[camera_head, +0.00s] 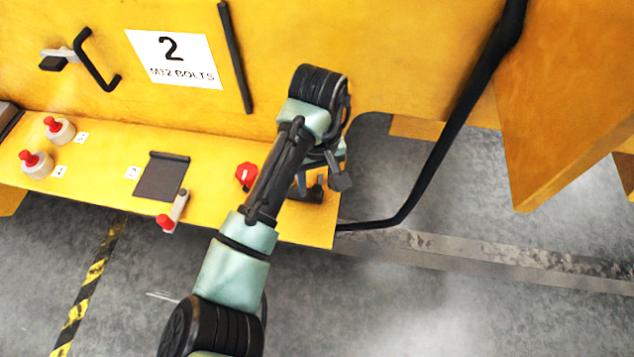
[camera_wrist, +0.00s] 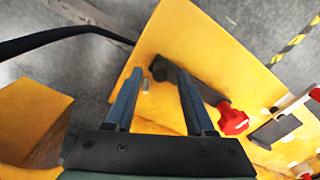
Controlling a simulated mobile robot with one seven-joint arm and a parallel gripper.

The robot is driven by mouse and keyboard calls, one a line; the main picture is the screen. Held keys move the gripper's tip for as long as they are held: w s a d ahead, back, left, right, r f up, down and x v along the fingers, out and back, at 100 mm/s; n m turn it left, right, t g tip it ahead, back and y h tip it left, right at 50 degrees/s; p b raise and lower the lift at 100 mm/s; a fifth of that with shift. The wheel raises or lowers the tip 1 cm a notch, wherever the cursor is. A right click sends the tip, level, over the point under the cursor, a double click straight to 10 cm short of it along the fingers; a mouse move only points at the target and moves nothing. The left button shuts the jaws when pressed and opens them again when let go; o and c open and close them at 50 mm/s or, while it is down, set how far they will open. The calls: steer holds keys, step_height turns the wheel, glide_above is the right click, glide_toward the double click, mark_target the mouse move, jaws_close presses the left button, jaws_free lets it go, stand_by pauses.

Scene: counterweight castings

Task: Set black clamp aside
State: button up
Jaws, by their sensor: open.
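The black clamp (camera_wrist: 196,84) looks like a dark bar on the yellow ledge, with a round black end (camera_wrist: 160,67) and a red knob (camera_wrist: 232,119) at its other end. In the head view the red knob (camera_head: 246,173) shows left of my forearm, and a dark part (camera_head: 317,190) shows right of it; my arm hides the middle. My gripper (camera_wrist: 158,70) is open above the ledge, pointing down at it. In the wrist view the round black end appears between its fingertips; whether they touch it I cannot tell. The gripper is partly hidden in the head view (camera_head: 322,178).
The yellow ledge (camera_head: 110,150) also holds a dark square plate (camera_head: 162,175), a red-tipped lever (camera_head: 175,210) and two red-topped knobs (camera_head: 60,129) (camera_head: 37,163). A yellow wall marked "2 M32 BOLTS" (camera_head: 175,58) rises behind. A black cable or bar (camera_head: 440,150) runs at right.

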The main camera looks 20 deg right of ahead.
steer(key=shift+w+f, duration=0.1)
steer(key=shift+f, duration=0.7)
jaws_close()
stand_by(0.9)
